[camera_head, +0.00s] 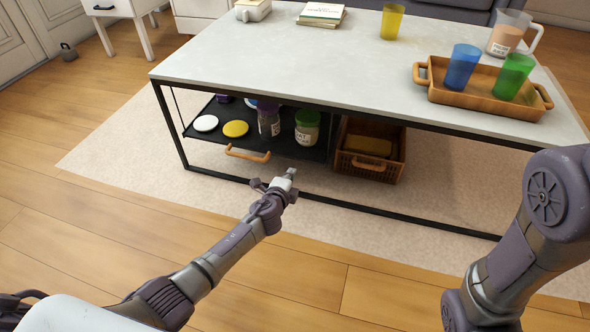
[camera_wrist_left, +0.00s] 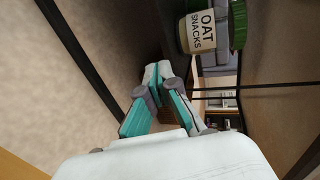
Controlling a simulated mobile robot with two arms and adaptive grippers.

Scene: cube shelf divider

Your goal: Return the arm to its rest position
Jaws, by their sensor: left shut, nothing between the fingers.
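My left arm (camera_head: 215,257) reaches in from the lower left in the head view. My left gripper (camera_head: 290,174) is in front of the table's lower level, near the tray handle. In the left wrist view its fingertips (camera_wrist_left: 158,72) are together with nothing between them. A jar labelled OAT SNACKS (camera_wrist_left: 203,31) with a green lid shows beyond the fingers in that view. The same kind of green-lidded jar (camera_head: 307,127) stands on the lower shelf in the head view. My right arm (camera_head: 520,240) shows at the right, but its gripper is outside the frame.
The low table (camera_head: 270,55) has a black frame around the lower level. A wooden handle (camera_head: 247,154) sticks out from the black shelf tray (camera_head: 200,141). A wicker basket (camera_head: 372,168) stands beside it. A wooden tray (camera_head: 448,92) holds blue and green cups on top. Floor in front is clear.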

